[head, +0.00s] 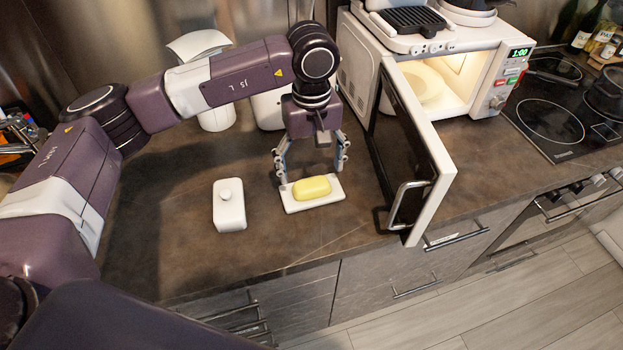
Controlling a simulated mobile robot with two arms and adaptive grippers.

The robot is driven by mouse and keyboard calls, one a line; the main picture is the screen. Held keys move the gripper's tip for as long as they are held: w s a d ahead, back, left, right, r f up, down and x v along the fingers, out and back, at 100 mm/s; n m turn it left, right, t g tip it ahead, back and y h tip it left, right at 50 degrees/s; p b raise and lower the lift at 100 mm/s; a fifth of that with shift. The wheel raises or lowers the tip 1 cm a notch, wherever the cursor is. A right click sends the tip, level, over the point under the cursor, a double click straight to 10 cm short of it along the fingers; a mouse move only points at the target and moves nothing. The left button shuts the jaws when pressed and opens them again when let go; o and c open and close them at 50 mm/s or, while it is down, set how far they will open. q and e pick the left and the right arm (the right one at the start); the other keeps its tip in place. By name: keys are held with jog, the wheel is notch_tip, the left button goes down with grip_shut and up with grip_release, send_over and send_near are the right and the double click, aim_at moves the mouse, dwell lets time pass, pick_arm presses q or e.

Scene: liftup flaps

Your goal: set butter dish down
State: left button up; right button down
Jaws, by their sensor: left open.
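The butter dish (325,200) is a white rectangular tray lying flat on the brown counter. A yellow block of butter (312,187) sits on it. Its white lid (229,205) with a round knob stands apart on the counter to the left. My left gripper (312,175) points down over the dish, fingers spread, one at each side of the butter's far edge. It is open, and nothing is held between the fingers. Whether a fingertip touches the dish is hard to tell. My right gripper is not in view.
A white microwave (482,75) stands at the back right, its door (408,150) swung open towards the front, just right of the dish. A cooktop (560,105) lies further right. White containers (215,115) stand behind my arm. The counter's front left is clear.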

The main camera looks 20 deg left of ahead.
aim_at(312, 183)
pick_arm(q)
notch_tip(312, 183, up, 8)
jog(key=b, duration=0.1)
jog(key=shift+r, duration=0.1)
dwell(0.4)
